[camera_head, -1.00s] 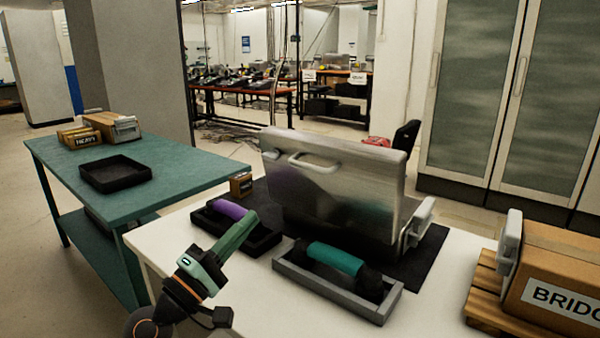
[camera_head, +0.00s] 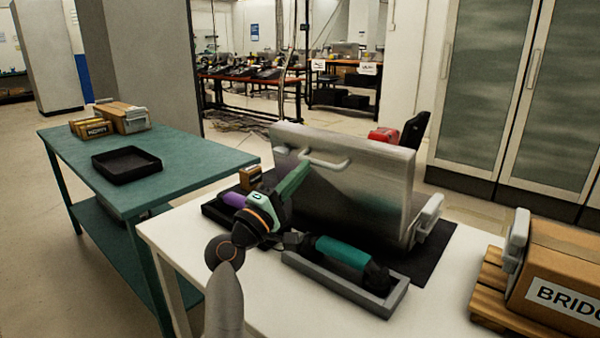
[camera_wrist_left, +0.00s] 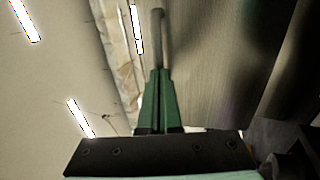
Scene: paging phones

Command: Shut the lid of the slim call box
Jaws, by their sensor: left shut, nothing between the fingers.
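The slim call box (camera_head: 365,195) shows as a brushed-metal body with a broad upright face on a dark mat. A pale bar handle (camera_head: 325,162) runs near its top edge, and a pale latch-like fitting (camera_head: 428,215) is at its lower right. I cannot make out the lid's seam. My left gripper (camera_head: 303,168) has its green fingers shut and empty, in front of the face's left part, below the handle. Contact cannot be told. My right gripper is not in view.
A grey tray with a teal-gripped handset (camera_head: 340,252) lies in front of the box. A purple handset (camera_head: 234,200) lies partly behind my arm. A labelled carton (camera_head: 560,270) on a pallet stands right. A green table (camera_head: 185,160) is left.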

